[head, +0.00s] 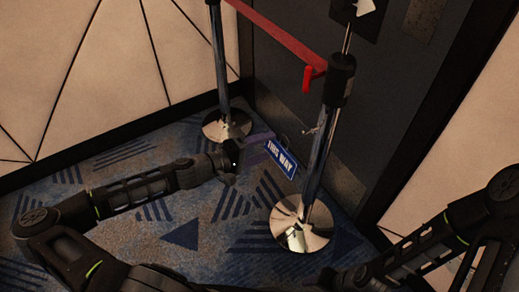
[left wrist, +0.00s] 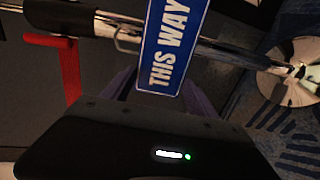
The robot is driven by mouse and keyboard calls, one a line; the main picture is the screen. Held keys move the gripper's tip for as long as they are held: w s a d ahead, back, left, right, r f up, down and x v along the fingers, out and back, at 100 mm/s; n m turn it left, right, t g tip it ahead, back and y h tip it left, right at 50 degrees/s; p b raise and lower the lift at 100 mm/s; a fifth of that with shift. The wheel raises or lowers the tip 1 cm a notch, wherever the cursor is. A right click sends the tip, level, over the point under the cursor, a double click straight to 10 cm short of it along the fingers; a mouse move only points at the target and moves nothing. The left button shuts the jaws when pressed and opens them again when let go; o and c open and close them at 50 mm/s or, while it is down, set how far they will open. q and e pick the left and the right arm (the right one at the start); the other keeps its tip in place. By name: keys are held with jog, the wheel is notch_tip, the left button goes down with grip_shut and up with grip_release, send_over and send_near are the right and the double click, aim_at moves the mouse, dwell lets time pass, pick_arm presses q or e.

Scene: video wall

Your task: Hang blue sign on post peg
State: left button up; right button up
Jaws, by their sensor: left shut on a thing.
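The blue sign (head: 281,160) with white "THIS WAY" lettering hangs tilted beside the near chrome post (head: 319,165). My left gripper (head: 262,146) is shut on the sign and holds it just left of that post, above the carpet. A small peg (head: 311,130) sticks out of the post near the sign's upper end. In the left wrist view the sign (left wrist: 171,45) lies between the fingers, in front of the post (left wrist: 215,47). A bent metal piece, seemingly the peg (left wrist: 125,37), shows beside the sign. I cannot tell whether they touch. My right arm is at lower right; its fingers are unclear.
A second chrome post (head: 220,60) stands behind, joined to the near one by a red belt (head: 280,33). The near post's round base (head: 301,224) sits on the patterned blue carpet. A dark wall panel (head: 275,85) is close behind the posts.

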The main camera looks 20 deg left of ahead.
aim_at(271, 144)
pick_arm(q)
jog(key=shift+r+b+x, duration=0.15)
jog(key=shift+b+x, duration=0.05)
jog(key=shift+x, duration=0.8)
jog(key=shift+r+b+x, duration=0.15)
jog(key=shift+b+x, duration=0.05)
jog(key=shift+x, duration=0.8)
jog(key=shift+w, duration=0.1)
dwell(0.3)
jog(key=shift+r+b+x, duration=0.15)
jog(key=shift+x, duration=0.65)
jog(key=shift+r+b+x, duration=0.15)
jog(key=shift+x, duration=0.6)
jog(key=shift+d+r, duration=0.1)
jog(key=shift+w+d+f+b, duration=0.25)
jog(key=shift+w+f+b, duration=0.1)
jog(key=shift+f+b, duration=0.2)
jog(key=shift+f, duration=0.15)
jog(key=shift+w+f+b, duration=0.1)
jog(key=shift+f+b, duration=0.1)
jog(key=shift+b, duration=0.15)
